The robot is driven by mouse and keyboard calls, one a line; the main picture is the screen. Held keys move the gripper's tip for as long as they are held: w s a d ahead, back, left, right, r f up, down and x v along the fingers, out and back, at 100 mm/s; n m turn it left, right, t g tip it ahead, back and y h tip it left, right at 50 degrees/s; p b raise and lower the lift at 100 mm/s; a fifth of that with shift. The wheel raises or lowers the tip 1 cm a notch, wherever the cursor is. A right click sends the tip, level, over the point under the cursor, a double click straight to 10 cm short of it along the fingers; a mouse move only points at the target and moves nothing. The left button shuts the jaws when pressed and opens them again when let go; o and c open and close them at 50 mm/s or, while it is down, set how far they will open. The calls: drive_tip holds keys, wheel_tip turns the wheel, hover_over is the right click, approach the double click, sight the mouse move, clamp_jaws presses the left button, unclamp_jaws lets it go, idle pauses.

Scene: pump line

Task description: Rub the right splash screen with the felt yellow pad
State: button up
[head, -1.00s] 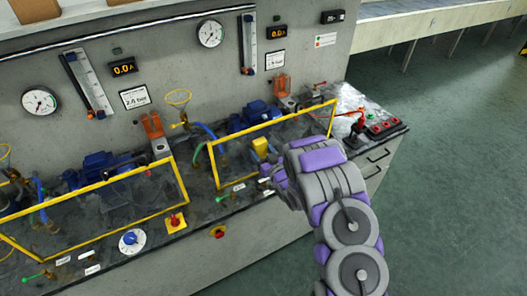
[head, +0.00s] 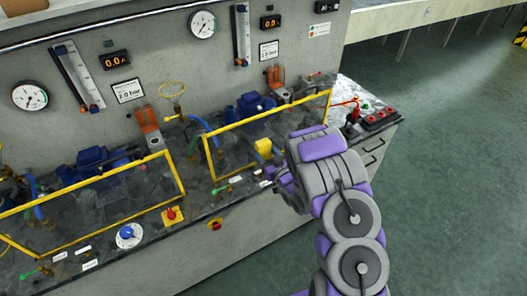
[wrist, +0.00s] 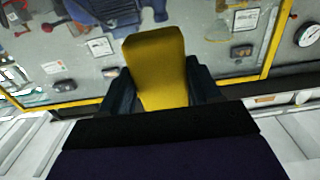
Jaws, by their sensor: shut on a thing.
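The right splash screen (head: 222,160) is a clear panel in a yellow frame, standing at the front of the bench before a blue pump. My gripper (wrist: 162,88) is shut on the felt yellow pad (wrist: 156,62), whose yellow face sticks out beyond the dark fingers. The pad also shows in the head view (head: 264,147), in front of the screen's middle. Whether it touches the panel I cannot tell. In the wrist view the screen's frame (wrist: 278,40) runs along the right side.
A second yellow-framed screen (head: 100,203) stands to the left. A red-topped emergency button (head: 171,214), a blue dial (head: 127,235) and green-handled valves sit along the front edge. A red-handled part and a switch box (head: 381,119) are at the right end. Floor at right is clear.

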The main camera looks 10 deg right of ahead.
drive_tip(key=shift+v, duration=1.5)
